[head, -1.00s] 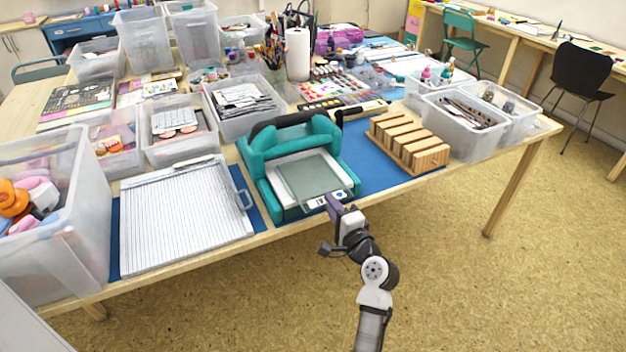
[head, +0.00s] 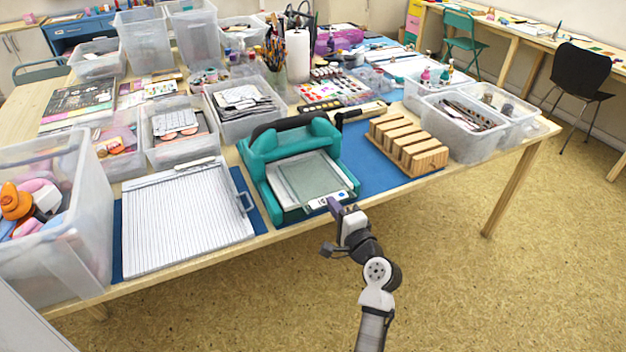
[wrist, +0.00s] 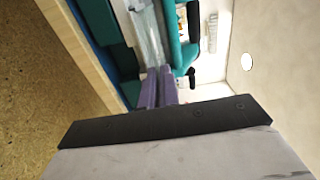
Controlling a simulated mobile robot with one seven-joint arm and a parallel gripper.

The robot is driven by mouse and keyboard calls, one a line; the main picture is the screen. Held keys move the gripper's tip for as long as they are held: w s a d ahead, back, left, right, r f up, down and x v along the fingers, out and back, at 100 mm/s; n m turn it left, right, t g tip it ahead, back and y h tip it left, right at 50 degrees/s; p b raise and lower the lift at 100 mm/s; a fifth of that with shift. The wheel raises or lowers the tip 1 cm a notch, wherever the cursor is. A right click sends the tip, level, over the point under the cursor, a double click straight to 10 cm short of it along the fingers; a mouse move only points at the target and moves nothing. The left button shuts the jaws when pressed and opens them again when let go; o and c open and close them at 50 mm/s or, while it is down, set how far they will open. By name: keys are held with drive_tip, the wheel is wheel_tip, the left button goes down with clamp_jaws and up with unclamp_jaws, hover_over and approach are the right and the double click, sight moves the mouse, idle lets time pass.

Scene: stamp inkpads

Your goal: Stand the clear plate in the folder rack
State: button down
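The clear plate (head: 308,178) is a greenish see-through sheet on the white bed of the teal press (head: 262,150). It lies close to flat; any small lift or tilt is hard to tell. The folder rack (head: 428,160) is a wooden block with several upright slats, right of the press and empty. My gripper (head: 333,205) is at the press's front edge, at the plate's near right end. In the wrist view, its purple fingers (wrist: 158,75) are close together, and the clear plate (wrist: 148,38) runs up to their tips, so they look shut on its edge.
A white lined board (head: 190,215) lies left of the press. A clear bin (head: 465,125) with dark tools stands behind and right of the rack. Blue mat (head: 370,175) is bare between press and rack. More bins crowd the table's back and left.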

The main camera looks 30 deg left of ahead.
drive_tip(key=shift+s+d+r, duration=0.1)
drive_tip(key=shift+d+r, duration=0.05)
drive_tip(key=shift+r, duration=0.15)
drive_tip(key=s+d+r+p, duration=0.2)
drive_tip(key=s+d+r, duration=0.1)
drive_tip(key=s+d, duration=0.3)
drive_tip(key=s+d+r+p, duration=0.2)
drive_tip(key=s+d+r, duration=0.2)
drive_tip(key=d, duration=0.5)
drive_tip(key=shift+s+d, duration=0.35)
drive_tip(key=shift+s, duration=0.8)
